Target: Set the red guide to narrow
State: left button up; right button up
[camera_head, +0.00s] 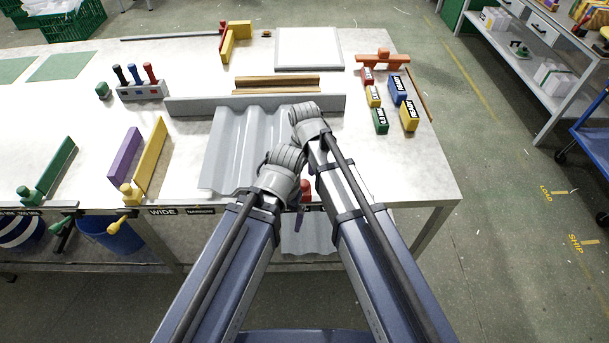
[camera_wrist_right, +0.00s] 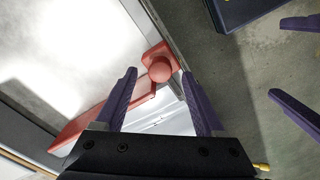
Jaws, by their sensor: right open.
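The red guide shows in the right wrist view as a red bar with a round red knob (camera_wrist_right: 160,70) at the table's front edge. In the head view only its red knob (camera_head: 305,190) shows, between my arms; the rest is hidden. My right gripper (camera_wrist_right: 164,90) is open, with one purple finger on each side of the guide near the knob, holding nothing. Two spread purple fingers of my left gripper (camera_wrist_right: 275,58) show over the floor, apart from the guide. The labels WIDE (camera_head: 163,211) and NARROW (camera_head: 201,211) are on the front edge, left of my arms.
A corrugated sheet (camera_head: 230,145) lies on the table (camera_head: 420,180) beside my arms, before a long grey bar (camera_head: 200,105). Small coloured blocks (camera_head: 380,120) lie right. The right front of the table is clear.

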notch_tip(320, 180, up, 6)
jog(key=p, duration=0.5)
jog(key=shift+r, duration=0.1)
jog(key=shift+f, duration=0.2)
notch_tip(320, 180, down, 8)
jog(key=b, duration=0.7)
jog(key=shift+r+b, duration=0.2)
jog(key=shift+b, duration=0.15)
jog(key=shift+r, duration=0.15)
